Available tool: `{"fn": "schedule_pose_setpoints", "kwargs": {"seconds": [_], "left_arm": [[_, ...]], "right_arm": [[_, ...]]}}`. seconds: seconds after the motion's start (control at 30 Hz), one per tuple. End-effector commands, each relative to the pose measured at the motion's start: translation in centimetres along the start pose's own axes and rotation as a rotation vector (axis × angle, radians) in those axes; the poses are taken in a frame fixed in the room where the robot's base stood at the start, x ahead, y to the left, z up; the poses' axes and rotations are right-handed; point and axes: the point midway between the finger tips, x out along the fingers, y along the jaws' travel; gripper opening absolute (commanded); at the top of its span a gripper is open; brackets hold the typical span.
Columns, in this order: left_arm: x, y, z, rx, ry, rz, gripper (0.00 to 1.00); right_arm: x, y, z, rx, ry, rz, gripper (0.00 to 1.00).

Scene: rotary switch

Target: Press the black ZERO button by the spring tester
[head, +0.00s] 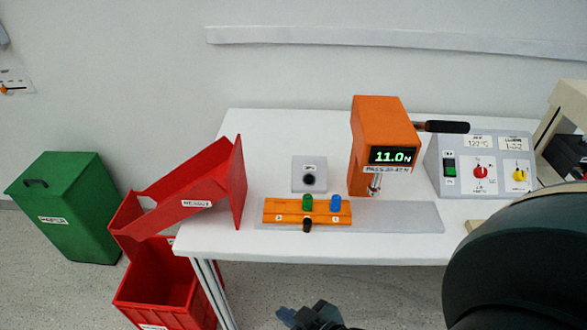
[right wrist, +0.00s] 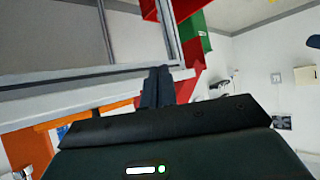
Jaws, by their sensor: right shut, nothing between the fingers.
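The black ZERO button (head: 309,180) sits on a small light-grey box (head: 309,165) on the white table, left of the orange spring tester (head: 382,130). The tester's green display reads 11.0 N. My right gripper (head: 310,316) is at the bottom edge of the head view, in front of the table's near edge and well apart from the button. In the right wrist view its dark fingers (right wrist: 157,87) are together, with nothing between them, close to the table edge. The button is not visible there. My left gripper is not in view.
An orange holder (head: 280,210) with green, blue and black pieces lies in front of the button box. A control panel (head: 480,165) stands right of the tester. A red chute (head: 190,190), red bin (head: 165,285) and green bin (head: 65,205) are at left.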

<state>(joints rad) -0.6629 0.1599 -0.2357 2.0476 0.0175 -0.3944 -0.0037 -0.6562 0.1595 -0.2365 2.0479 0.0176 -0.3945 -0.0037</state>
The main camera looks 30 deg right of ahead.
Motion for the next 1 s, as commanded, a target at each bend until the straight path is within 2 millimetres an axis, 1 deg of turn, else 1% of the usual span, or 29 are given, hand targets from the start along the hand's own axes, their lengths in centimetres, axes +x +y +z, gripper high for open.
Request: {"fn": "schedule_pose_setpoints", "kwargs": {"seconds": [0.33,0.37,0.47,0.57,0.67,0.7,0.77,0.8,0.87,0.9,0.97,1.0], "left_arm": [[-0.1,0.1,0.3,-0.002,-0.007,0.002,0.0],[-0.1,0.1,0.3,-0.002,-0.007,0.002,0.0],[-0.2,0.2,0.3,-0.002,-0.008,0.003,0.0],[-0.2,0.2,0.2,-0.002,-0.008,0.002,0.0],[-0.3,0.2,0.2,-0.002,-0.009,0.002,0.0],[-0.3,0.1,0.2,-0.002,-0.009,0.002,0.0],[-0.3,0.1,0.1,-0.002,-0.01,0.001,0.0],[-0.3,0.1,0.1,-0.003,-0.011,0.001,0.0],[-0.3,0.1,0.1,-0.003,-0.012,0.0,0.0],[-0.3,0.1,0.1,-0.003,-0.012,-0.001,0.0],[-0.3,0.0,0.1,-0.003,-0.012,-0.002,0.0],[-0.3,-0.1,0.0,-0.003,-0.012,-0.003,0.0]], "right_arm": [[-0.3,-0.2,0.7,0.004,-0.016,-0.002,0.0],[-0.2,-0.2,0.6,-0.002,-0.016,-0.003,0.0],[0.7,-0.2,-0.7,-0.088,-0.013,-0.022,0.0],[2.4,-0.2,-3.0,-0.3,-0.022,-0.065,0.0],[4.3,0.3,-6.2,-0.643,-0.048,-0.113,0.0],[5.0,0.8,-7.6,-0.802,-0.066,-0.13,0.0],[5.7,2.0,-9.5,-1.051,-0.104,-0.149,0.0],[6.0,3.1,-10.7,-1.218,-0.137,-0.157,0.0],[6.3,5.1,-12.6,-1.462,-0.201,-0.167,0.0],[6.2,6.6,-13.8,-1.615,-0.252,-0.173,0.0],[5.8,9.1,-15.6,-1.826,-0.342,-0.184,0.0],[5.4,10.8,-16.8,-1.95,-0.408,-0.194,0.0]]}}
